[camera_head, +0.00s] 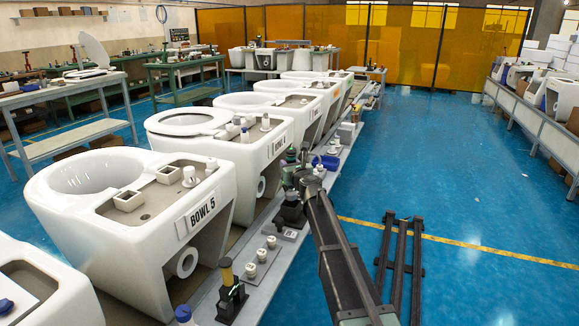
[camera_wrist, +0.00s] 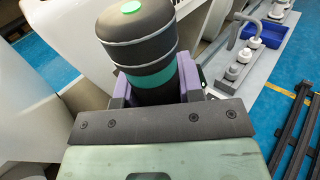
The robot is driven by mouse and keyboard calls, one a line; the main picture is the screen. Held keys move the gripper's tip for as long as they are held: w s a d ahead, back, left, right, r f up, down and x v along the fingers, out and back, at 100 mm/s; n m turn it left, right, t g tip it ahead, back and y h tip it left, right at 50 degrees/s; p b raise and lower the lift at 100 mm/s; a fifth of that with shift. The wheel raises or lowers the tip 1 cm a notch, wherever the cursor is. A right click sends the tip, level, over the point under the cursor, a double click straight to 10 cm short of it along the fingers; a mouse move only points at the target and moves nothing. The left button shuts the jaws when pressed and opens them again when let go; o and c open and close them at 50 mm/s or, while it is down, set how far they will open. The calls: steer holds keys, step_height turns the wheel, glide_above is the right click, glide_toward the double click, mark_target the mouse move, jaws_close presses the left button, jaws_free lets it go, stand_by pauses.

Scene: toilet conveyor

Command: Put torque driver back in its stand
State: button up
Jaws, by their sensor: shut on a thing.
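The torque driver is a thick dark grey handle with a green button on top and green bands; it fills the upper middle of the wrist view (camera_wrist: 145,45). My gripper (camera_wrist: 153,92) has purple fingers closed around the driver below its handle. In the head view my gripper (camera_head: 291,180) is over the bench beside the bowls, with the dark driver top (camera_head: 291,156) showing. A small black stand (camera_head: 291,214) with a pale label is directly below the gripper. The driver's lower end is hidden, so I cannot tell if it touches the stand.
A grey bench runs along the bowls. On it, a black stand (camera_head: 230,298) holds a yellow-topped tool, with several white fittings (camera_head: 262,255) nearby. Bowl 5 (camera_head: 205,225) stands left of my gripper. A blue tray (camera_head: 326,161) lies behind it. The blue floor at right is mostly clear.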

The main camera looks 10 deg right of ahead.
mark_target(292, 188)
steer(key=shift+f+b, duration=3.85)
steer(key=shift+f, duration=0.15)
steer(key=o, duration=1.1)
steer(key=shift+r, duration=0.1)
steer(key=shift+o, duration=0.2)
steer(key=shift+s, duration=0.1)
steer(key=v, duration=1)
steer(key=shift+s, duration=0.3)
steer(key=shift+d, duration=0.1)
